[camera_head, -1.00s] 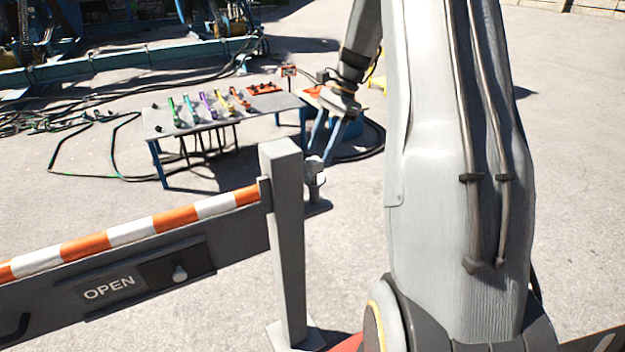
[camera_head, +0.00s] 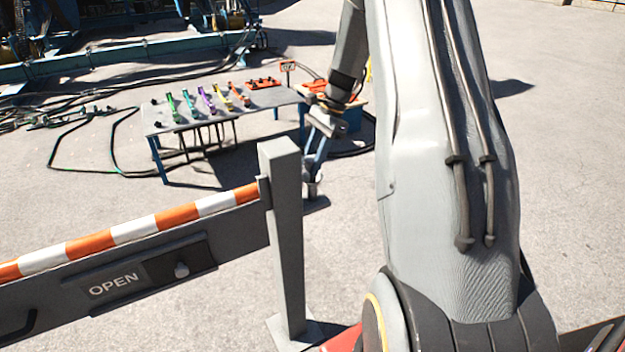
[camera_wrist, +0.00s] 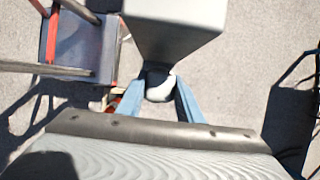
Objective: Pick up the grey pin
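My gripper (camera_head: 313,168) hangs just to the right of the grey barrier post (camera_head: 283,230), above the ground. Its two blue fingers (camera_wrist: 160,90) show in the wrist view, slanting in on either side of a pale grey rounded piece (camera_wrist: 159,86), which looks like the grey pin. The fingers appear shut on it; its far part is hidden behind the post top. In the head view the grey pin (camera_head: 312,188) is small at the fingertips. A light grey knob (camera_head: 181,270) sits on the barrier panel (camera_head: 130,285) marked OPEN.
An orange and white striped barrier arm (camera_head: 130,232) runs left from the post. Behind stands a table (camera_head: 160,122) with green, purple, yellow and orange tools. Cables (camera_head: 105,172) lie on the concrete. Open ground lies to the right.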

